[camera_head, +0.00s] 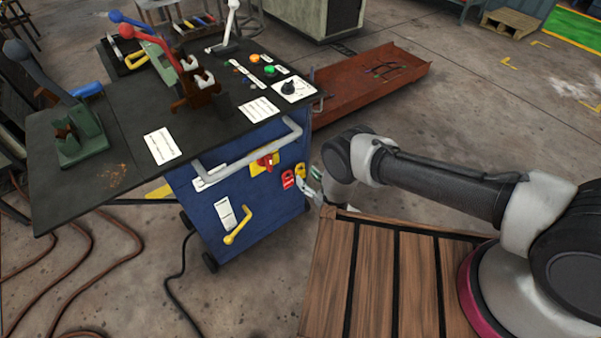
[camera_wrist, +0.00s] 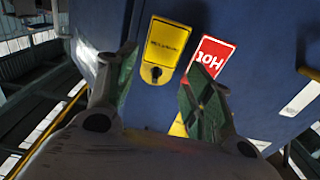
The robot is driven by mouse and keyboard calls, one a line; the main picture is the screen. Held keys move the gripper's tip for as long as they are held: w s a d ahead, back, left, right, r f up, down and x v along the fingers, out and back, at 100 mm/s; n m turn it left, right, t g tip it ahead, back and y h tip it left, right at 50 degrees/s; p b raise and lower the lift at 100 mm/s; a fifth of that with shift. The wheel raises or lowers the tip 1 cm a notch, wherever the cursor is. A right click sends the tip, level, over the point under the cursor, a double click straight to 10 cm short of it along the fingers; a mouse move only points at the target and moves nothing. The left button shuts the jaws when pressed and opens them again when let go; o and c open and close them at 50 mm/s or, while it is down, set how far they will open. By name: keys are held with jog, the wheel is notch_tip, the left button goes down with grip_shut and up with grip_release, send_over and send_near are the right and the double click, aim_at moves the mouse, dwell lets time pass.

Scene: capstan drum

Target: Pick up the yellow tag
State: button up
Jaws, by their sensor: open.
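The yellow tag (camera_wrist: 165,45) is a small rectangular plate with dark print and a black spot near its lower end. It lies against the blue panel of the cabinet. It also shows in the head view (camera_head: 299,170), at the cabinet's right edge. My gripper (camera_wrist: 157,68) is open, its green-padded fingertips on either side of the tag's lower part in the wrist view. Whether they touch it I cannot tell. In the head view my gripper (camera_head: 311,187) is just right of the tags, small and partly hidden by my arm.
A red tag (camera_wrist: 212,54) marked "Hot" sits close beside the yellow tag, near the right finger. A red switch on a yellow plate (camera_head: 257,168), a grey rail (camera_head: 245,152) and a yellow handle (camera_head: 237,228) are on the cabinet. A wooden slatted surface (camera_head: 375,270) stands below my arm.

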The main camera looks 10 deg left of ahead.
aim_at(301, 170)
jog(key=shift+x, duration=2)
jog(key=c, duration=0.6)
jog(key=shift+o, duration=0.2)
jog(key=shift+w+r, duration=0.15)
jog(key=shift+r, duration=0.05)
